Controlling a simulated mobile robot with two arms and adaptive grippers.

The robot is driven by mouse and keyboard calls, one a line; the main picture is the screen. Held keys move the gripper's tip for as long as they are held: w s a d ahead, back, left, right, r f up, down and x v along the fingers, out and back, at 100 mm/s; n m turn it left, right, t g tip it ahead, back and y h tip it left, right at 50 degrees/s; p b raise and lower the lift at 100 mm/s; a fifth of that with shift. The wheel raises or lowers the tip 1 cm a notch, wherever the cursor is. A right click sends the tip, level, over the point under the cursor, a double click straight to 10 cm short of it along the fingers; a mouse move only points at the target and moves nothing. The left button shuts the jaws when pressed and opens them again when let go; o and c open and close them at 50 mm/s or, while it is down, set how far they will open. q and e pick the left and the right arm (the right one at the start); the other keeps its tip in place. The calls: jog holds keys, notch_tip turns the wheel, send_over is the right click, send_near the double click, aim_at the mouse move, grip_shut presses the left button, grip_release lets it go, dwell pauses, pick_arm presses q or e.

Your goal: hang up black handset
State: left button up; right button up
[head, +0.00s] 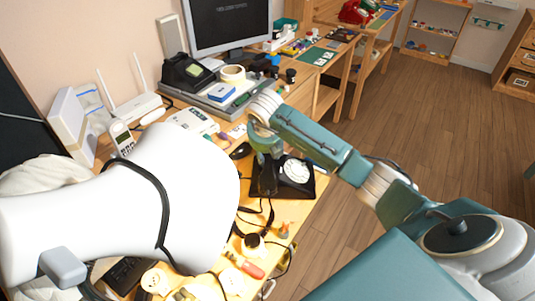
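A black dial phone (311,187) with a white round dial (296,170) sits on the desk right of centre. My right arm reaches in from the right, and my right gripper (266,178) points down at the left side of this phone. A dark shape at the gripper's tips overlaps the phone. I cannot tell whether it is the fingers or the black handset, nor whether the gripper is open. No handset shows clearly apart from it. A dark cord lies on the desk below the gripper. My white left arm fills the lower left; its gripper is not visible.
The desk is cluttered: a monitor (230,22), a black device (187,72), a cordless phone (122,138), a mouse (240,151) and a red screwdriver (248,267). A red phone (353,11) stands on the far desk. The wooden floor (420,120) at right is open.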

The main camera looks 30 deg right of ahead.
pick_arm(q)
jog(key=shift+w, duration=0.15)
pick_arm(e)
jog(key=o, duration=0.4)
jog(key=shift+a+f, duration=0.15)
jog(key=shift+f, duration=0.1)
jog(key=shift+s, duration=0.1)
jog(key=v, duration=0.7)
jog(key=shift+r, duration=0.3)
jog(key=shift+s+r, duration=0.1)
jog(key=shift+r, duration=0.1)
pick_arm(q)
jog(key=shift+w+a, duration=0.4)
jog(key=shift+w, duration=0.4)
jog(key=shift+s, duration=0.1)
